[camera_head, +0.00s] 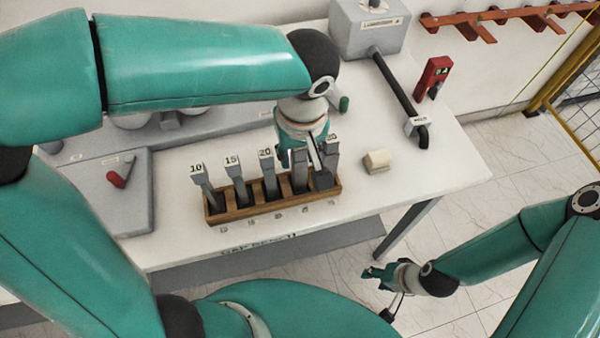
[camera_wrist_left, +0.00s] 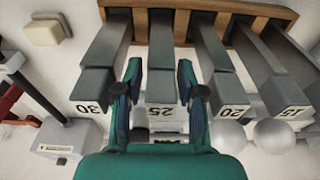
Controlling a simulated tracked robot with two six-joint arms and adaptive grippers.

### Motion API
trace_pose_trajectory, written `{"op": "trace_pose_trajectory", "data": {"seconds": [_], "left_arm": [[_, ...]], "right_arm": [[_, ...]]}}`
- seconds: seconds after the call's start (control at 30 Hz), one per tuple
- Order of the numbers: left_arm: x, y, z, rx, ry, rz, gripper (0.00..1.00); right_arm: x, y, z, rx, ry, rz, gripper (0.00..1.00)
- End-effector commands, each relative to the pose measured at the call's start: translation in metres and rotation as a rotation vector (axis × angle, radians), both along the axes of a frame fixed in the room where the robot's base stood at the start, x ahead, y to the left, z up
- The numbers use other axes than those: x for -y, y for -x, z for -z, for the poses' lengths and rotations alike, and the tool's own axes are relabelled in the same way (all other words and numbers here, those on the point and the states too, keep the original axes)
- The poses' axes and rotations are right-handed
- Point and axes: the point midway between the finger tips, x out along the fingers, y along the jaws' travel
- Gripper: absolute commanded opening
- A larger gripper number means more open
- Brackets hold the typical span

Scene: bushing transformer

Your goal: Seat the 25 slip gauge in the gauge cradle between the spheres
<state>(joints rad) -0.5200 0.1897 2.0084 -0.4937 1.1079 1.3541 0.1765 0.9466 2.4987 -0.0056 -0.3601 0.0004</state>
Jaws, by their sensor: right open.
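The 25 slip gauge (camera_wrist_left: 162,88) stands in the wooden rack (camera_head: 250,210), its label facing the left wrist camera. My left gripper (camera_wrist_left: 162,82) has one finger on each side of it; whether both touch it is unclear. In the head view my left gripper (camera_head: 300,160) reaches down at the rack's right part and partly covers this gauge. Two pale spheres (camera_wrist_left: 275,136) show beyond the gauges in the left wrist view; my left arm partly hides them in the head view (camera_head: 130,120). The cradle cannot be made out clearly. My right gripper (camera_head: 376,274) is open and empty, off the table's front.
Gauges 10 (camera_head: 203,180), 15 (camera_head: 237,175), 20 (camera_head: 267,172) and 30 (camera_wrist_left: 105,65) stand close beside it in the rack. A cream block (camera_head: 377,161) lies right of the rack.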

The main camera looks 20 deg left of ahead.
Motion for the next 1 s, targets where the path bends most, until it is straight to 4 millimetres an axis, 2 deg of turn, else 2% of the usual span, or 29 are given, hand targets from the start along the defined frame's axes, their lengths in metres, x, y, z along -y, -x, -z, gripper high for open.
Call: {"op": "trace_pose_trajectory", "data": {"seconds": [0.17, 0.3, 0.4, 1.0], "left_arm": [[0.0000, -0.0001, -0.0001, 0.001, 0.001, -0.001, 0.37], [0.0000, 0.0000, -0.0004, 0.001, 0.001, -0.001, 0.14], [0.0000, 0.0000, -0.0005, 0.001, 0.001, -0.001, 0.00], [0.0003, -0.0006, -0.0044, 0.003, 0.001, -0.001, 0.00]], "right_arm": [[-0.0001, 0.0001, 0.0001, 0.000, 0.000, 0.000, 0.48], [-0.0001, 0.0001, 0.0001, 0.000, 0.000, 0.000, 0.48], [-0.0001, 0.0001, 0.0001, 0.000, 0.000, 0.000, 0.48], [0.0000, 0.0001, -0.0001, 0.000, 0.000, 0.000, 0.48]]}}
